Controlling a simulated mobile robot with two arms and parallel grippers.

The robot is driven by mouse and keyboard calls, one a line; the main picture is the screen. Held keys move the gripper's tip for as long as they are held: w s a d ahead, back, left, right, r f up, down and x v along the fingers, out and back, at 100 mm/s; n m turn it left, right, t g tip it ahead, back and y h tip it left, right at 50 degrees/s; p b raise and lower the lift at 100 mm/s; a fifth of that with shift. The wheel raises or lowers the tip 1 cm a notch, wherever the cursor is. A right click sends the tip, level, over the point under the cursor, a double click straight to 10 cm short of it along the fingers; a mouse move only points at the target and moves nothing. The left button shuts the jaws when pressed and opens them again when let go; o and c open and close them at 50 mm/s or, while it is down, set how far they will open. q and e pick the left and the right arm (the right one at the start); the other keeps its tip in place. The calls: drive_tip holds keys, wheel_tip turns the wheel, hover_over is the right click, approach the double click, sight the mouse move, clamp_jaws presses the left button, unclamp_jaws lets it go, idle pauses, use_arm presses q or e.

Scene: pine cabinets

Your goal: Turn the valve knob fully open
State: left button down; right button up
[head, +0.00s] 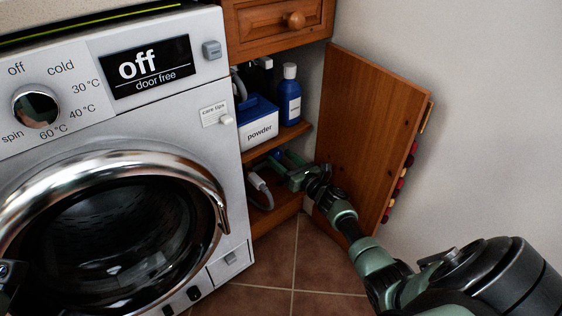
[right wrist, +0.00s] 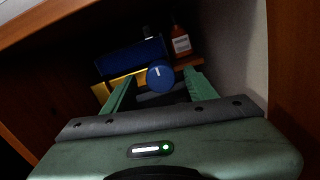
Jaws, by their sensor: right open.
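The valve knob is a round blue knob with a white mark, seen in the right wrist view (right wrist: 160,77). The mark points roughly upward in that picture. In the head view a small blue part of it (head: 276,154) shows beside my gripper, inside the lower shelf space of the open cabinet. My right gripper (head: 284,165) reaches into that space. In the right wrist view its green fingers (right wrist: 159,88) are open, one on each side of the knob. I cannot tell whether they touch it.
On the shelf above are a blue-and-white powder box (head: 260,131) and a blue bottle (head: 290,98). A white hose end (head: 260,187) hangs below. The washing machine (head: 228,165) bounds the left side.

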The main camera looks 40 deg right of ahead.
drive_tip(key=shift+w, duration=0.45)
clamp_jaws()
